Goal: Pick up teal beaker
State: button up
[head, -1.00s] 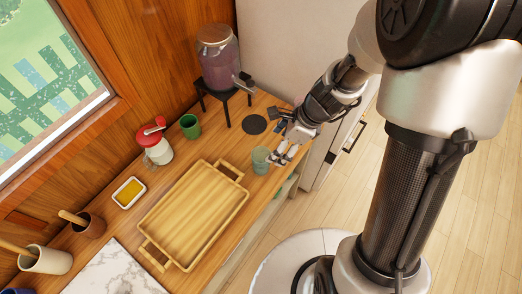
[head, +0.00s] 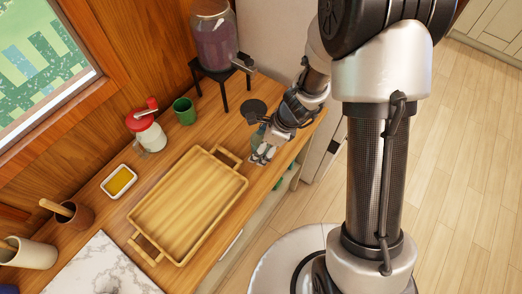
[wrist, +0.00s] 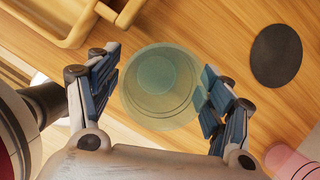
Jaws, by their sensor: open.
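The teal beaker (wrist: 160,85) is see-through and stands on the wooden counter, seen from above in the wrist view. My gripper (wrist: 160,92) is open, with one finger on each side of the beaker. The right finger is close to the beaker's rim; I cannot tell whether it touches. The left finger stands apart from it by a small gap. In the head view my gripper (head: 262,154) is low over the counter's front edge and hides most of the beaker (head: 257,136).
A wooden tray (head: 140,217) lies left of the beaker. A dark round coaster (wrist: 276,56) lies to its right. A green cup (head: 184,111), a red-topped grinder (head: 150,135) and a drink dispenser (head: 215,40) on a black stand are farther back. A pinkish object (wrist: 295,160) shows at the wrist view's corner.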

jog(key=shift+a+f, duration=0.1)
jog(key=shift+f, duration=0.2)
jog(key=shift+r, duration=0.1)
jog(key=c, duration=1.2)
